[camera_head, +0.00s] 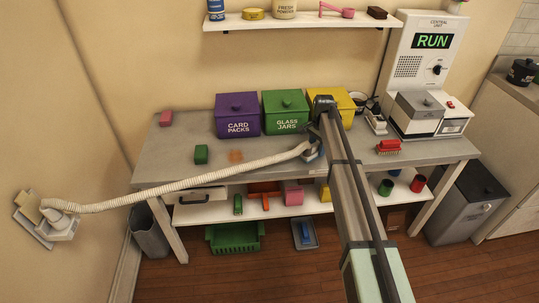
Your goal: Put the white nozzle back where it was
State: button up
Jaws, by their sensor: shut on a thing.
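A white ribbed hose (190,182) runs from a fitting on the left wall (60,222) across the front of the workbench to my gripper. The white nozzle (303,147) is at the hose's right end. My gripper (312,150) is shut on the nozzle above the bench, in front of the green bin. My arm comes up from the lower right and hides part of the gripper. The nozzle's tip and the exact grip are too small to make out.
Purple (238,122), green (287,121) and yellow (350,101) bins stand at the back of the grey bench (190,130). A control unit (425,60) reading RUN stands at right. A green block (201,154) and a red brush (388,147) lie on the bench.

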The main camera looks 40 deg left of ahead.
aim_at(318, 143)
jog(key=o, duration=1)
jog(key=o, duration=0.6)
jog(key=shift+c, duration=0.2)
jog(key=shift+r, duration=0.1)
jog(key=shift+r, duration=3.9)
jog(key=shift+d, duration=0.1)
